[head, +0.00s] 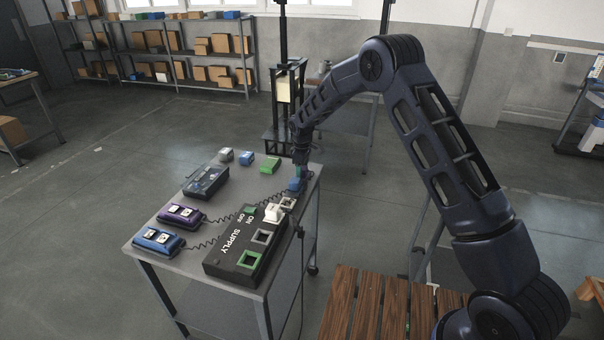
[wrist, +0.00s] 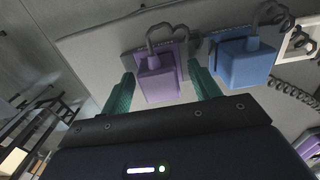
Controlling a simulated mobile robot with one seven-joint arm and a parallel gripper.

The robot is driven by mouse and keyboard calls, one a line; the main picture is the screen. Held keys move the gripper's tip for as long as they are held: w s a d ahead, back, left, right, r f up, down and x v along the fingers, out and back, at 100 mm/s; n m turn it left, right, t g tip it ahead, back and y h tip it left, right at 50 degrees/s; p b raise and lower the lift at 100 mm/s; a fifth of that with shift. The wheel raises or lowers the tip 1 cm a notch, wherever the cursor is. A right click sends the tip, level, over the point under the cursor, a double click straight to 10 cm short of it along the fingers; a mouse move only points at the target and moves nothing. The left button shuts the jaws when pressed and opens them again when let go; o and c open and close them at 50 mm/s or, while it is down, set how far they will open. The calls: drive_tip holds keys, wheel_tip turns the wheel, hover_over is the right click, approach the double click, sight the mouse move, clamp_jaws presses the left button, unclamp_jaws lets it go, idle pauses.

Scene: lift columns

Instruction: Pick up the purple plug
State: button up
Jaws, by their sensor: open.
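The purple plug (wrist: 158,85) shows in the wrist view, with a dark cable loop at its far end. My gripper (wrist: 162,74) is open, with one green finger on each side of the purple plug; I cannot tell whether either finger touches it. A blue plug (wrist: 243,66) sits just right of the right finger. In the head view my gripper (head: 299,174) is low over the table's right edge, by a blue plug (head: 295,185). The purple plug cannot be made out there.
The grey table (head: 240,187) carries a black supply box (head: 226,254) with sockets and a white plug (head: 272,211). Purple (head: 181,217) and blue (head: 158,240) switch boxes with coiled cables stand left. A green block (head: 270,165) and other small blocks stand behind. A wooden slatted surface (head: 365,310) is in front.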

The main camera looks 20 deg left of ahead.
drive_tip(key=c, duration=1)
drive_tip(key=shift+r, duration=0.15)
wheel_tip(320, 180, up, 20)
